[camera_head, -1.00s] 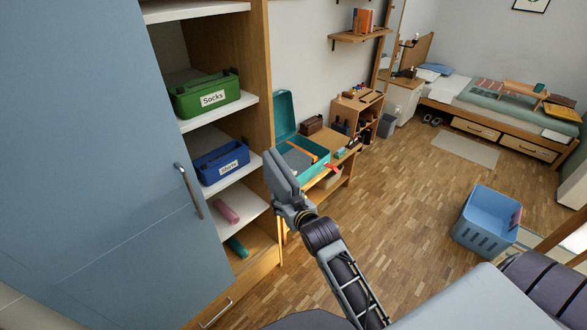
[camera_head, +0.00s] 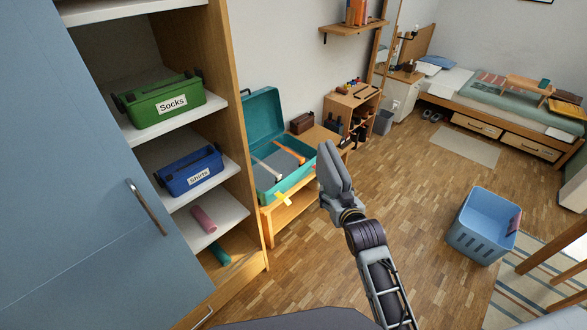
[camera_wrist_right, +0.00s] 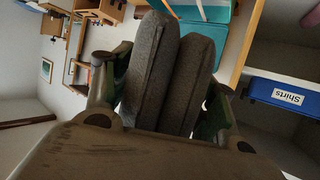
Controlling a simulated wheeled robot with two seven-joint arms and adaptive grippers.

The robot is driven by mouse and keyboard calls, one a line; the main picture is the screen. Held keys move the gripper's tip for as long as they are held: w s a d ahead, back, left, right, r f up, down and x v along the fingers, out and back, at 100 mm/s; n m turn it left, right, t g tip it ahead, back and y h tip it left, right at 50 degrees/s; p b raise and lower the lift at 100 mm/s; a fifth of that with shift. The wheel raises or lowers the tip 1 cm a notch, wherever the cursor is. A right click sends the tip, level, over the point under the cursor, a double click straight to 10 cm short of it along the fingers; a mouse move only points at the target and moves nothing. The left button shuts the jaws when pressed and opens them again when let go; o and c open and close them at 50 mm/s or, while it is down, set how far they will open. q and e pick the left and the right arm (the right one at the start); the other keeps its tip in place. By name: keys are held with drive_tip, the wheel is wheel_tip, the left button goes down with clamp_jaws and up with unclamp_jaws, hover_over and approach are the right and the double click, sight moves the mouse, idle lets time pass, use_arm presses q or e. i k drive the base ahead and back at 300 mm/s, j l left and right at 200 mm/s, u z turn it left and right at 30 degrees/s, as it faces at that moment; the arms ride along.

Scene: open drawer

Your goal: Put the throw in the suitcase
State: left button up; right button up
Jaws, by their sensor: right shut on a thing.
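The throw (camera_head: 334,168) is a grey folded bundle. My right gripper (camera_head: 333,194) is shut on its lower end, and the throw points upward from it. In the right wrist view the throw (camera_wrist_right: 168,75) shows as two thick grey folds between the fingers. The suitcase (camera_head: 285,188) is teal and lies open on a low wooden bench, its lid (camera_head: 262,118) raised at the back. It has a grey inside with orange and pale straps. My left gripper is not in view.
A cupboard with a blue door (camera_head: 85,190) stands at left. Its shelves hold a green Socks box (camera_head: 165,102), a blue Shirts box (camera_head: 190,171) and rolled items. A blue basket (camera_head: 482,225) stands on the floor at right. The floor between is clear.

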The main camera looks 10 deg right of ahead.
sight(260, 175)
drive_tip(key=i+l+z, duration=0.15)
drive_tip(key=z, duration=0.2)
drive_tip(key=i+l+z, duration=0.2)
drive_tip(key=z, duration=0.2)
drive_tip(key=i+z, duration=0.2)
drive_tip(key=z, duration=0.15)
drive_tip(key=i+l+z, duration=0.1)
drive_tip(key=i+z, duration=0.2)
drive_tip(key=i, duration=0.7)
drive_tip(key=i+u, duration=0.5)
drive_tip(key=u, duration=0.25)
drive_tip(key=i+l+u, duration=0.1)
drive_tip(key=u, duration=0.35)
drive_tip(key=i+l+u, duration=0.1)
drive_tip(key=u, duration=0.3)
drive_tip(key=i+l+u, duration=0.1)
drive_tip(key=l+u, duration=0.15)
drive_tip(key=u, duration=0.15)
